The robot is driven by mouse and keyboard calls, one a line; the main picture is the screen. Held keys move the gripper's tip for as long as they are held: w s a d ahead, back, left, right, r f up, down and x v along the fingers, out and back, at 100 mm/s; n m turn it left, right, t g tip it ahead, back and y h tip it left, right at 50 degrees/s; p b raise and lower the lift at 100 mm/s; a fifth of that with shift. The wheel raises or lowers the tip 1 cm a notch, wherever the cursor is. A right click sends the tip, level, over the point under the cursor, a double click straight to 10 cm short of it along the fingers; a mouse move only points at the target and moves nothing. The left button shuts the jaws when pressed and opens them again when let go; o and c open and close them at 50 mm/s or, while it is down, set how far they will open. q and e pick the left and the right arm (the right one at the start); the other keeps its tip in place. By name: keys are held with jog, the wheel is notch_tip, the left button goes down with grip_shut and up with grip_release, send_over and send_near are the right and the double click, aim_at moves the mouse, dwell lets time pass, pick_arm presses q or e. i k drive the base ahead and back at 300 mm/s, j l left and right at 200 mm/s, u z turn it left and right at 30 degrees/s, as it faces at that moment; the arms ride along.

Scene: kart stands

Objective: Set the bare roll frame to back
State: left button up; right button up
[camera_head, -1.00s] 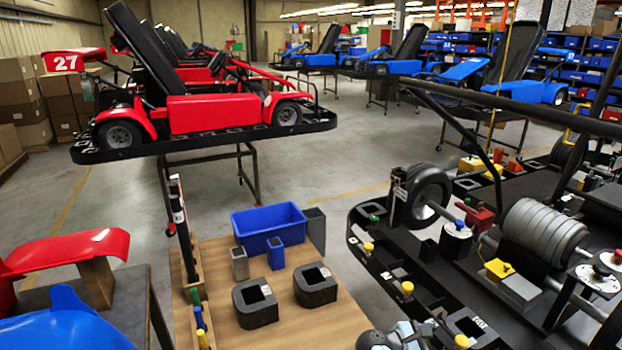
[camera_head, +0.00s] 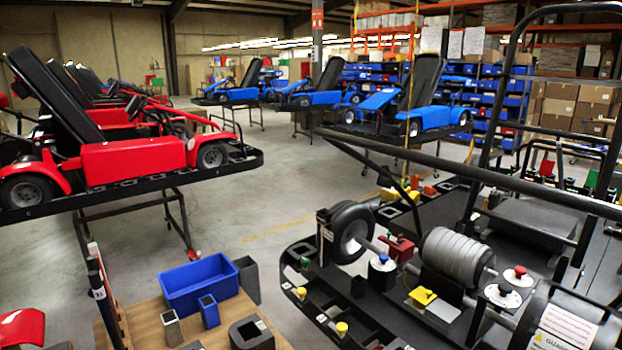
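The bare roll frame, a black tube structure (camera_head: 450,166), stands over the black kart chassis (camera_head: 300,262) on the right. One long tube slopes across the chassis from the middle of the view to the right edge. A tall hoop of black tube rises behind it at the right and runs near the top edge. I cannot tell from this view whether the frame is latched or how its joints sit. Neither of my grippers is in view.
A wooden bench (camera_head: 148,325) at the bottom left carries a blue bin (camera_head: 200,284) and grey holders. A red kart (camera_head: 130,160) stands on a rack at left. Blue karts (camera_head: 390,105) stand farther back. Grey floor (camera_head: 255,200) is open between them.

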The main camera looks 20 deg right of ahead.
aim_at(614, 144)
jog(key=z, duration=2)
jog(key=i+l+z, duration=0.15)
jog(key=l+z, duration=0.2)
jog(key=i+l+z, duration=0.25)
jog(key=l+z, duration=0.15)
jog(key=l, duration=0.15)
jog(key=i+l+z, duration=0.5)
jog(key=l+z, duration=0.25)
jog(key=i+l+u, duration=0.2)
jog(key=i, duration=0.25)
jog(key=i+l+u, duration=0.1)
jog(key=i+u, duration=0.15)
jog(key=i, duration=0.2)
jog(key=i+l+u, duration=0.2)
jog(key=i, duration=0.2)
jog(key=i+u, duration=0.15)
jog(key=u, duration=0.25)
jog(key=i+l+u, duration=0.15)
jog(key=u, duration=0.25)
jog(key=i+l+u, duration=0.1)
jog(key=u, duration=0.25)
jog(key=i+l+u, duration=0.2)
jog(key=u, duration=0.2)
jog(key=i+l+u, duration=0.15)
jog(key=u, duration=0.35)
jog(key=i+l+u, duration=0.1)
jog(key=u, duration=0.4)
jog(key=l+u, duration=0.45)
jog(key=i+j, duration=0.05)
jog(key=j, duration=0.05)
